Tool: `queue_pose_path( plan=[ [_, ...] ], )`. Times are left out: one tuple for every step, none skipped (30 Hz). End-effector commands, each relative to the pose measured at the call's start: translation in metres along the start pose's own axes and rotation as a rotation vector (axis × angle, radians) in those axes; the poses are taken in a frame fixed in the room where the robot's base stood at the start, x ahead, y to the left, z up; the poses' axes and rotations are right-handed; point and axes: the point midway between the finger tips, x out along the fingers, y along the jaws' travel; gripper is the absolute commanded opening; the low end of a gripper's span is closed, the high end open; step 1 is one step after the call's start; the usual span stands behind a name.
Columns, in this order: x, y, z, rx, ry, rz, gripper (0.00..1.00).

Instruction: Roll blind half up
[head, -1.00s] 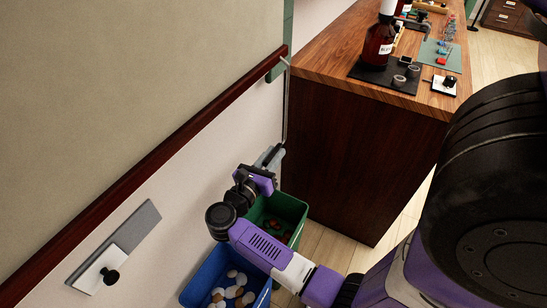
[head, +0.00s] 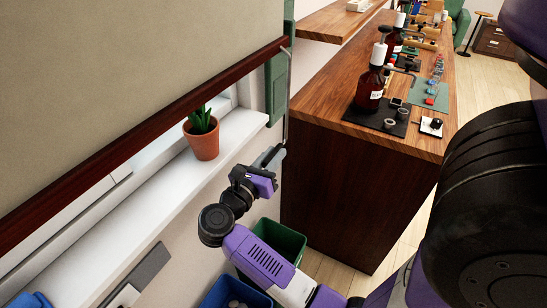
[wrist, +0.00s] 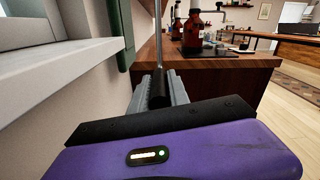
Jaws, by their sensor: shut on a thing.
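The beige blind (head: 120,80) hangs at the left in the head view. Its dark red bottom bar (head: 150,132) is above the white window sill (head: 165,190), leaving a strip of window open to view. A thin cord (head: 286,100) comes down by the blind's right end to my gripper (head: 270,156). In the wrist view the cord (wrist: 159,52) ends in a dark pull handle (wrist: 158,88). My gripper (wrist: 160,92) is shut on this handle, with its grey fingers on either side. The blind's top edge is out of view.
A potted plant (head: 202,134) stands on the sill. A green shutter-like panel (head: 277,85) is beside the cord. A wooden bench (head: 330,110) with bottles (head: 369,90) is at right. Green (head: 283,238) and blue (head: 232,292) bins stand below my gripper.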

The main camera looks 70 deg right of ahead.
Motion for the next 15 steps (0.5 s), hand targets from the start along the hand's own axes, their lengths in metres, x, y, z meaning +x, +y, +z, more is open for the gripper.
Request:
queue_pose_path(
  plan=[
    [-0.001, 0.0005, 0.001, 0.001, -0.003, 0.001, 0.0],
    [-0.001, 0.0005, 0.0009, 0.0, -0.003, 0.002, 0.0],
    [-0.001, 0.0005, 0.0009, 0.0, -0.003, 0.002, 0.0],
    [-0.001, 0.0005, 0.0009, 0.0, -0.003, 0.002, 0.0],
    [-0.001, 0.0005, 0.0008, 0.0, -0.003, 0.002, 0.0],
    [-0.001, 0.0005, 0.0008, 0.0, -0.003, 0.002, 0.26],
    [-0.001, 0.0005, 0.0007, 0.0, -0.003, 0.002, 0.32],
    [-0.0009, 0.0005, 0.0006, 0.0, -0.003, 0.002, 0.37],
    [-0.0008, 0.0005, 0.0005, 0.0, -0.003, 0.001, 0.43],
    [-0.0007, 0.0004, 0.0004, 0.0, -0.003, 0.001, 0.43],
    [-0.0006, 0.0004, 0.0003, 0.0, -0.002, 0.001, 0.43],
    [-0.0005, 0.0004, 0.0002, 0.0, -0.002, 0.001, 0.43],
    [-0.0005, 0.0003, 0.0002, 0.0, -0.002, 0.001, 0.43],
    [-0.0004, 0.0003, 0.0001, 0.0, -0.002, 0.001, 0.43],
    [-0.0004, 0.0003, 0.0, 0.0, -0.002, 0.001, 0.43]
  ],
)
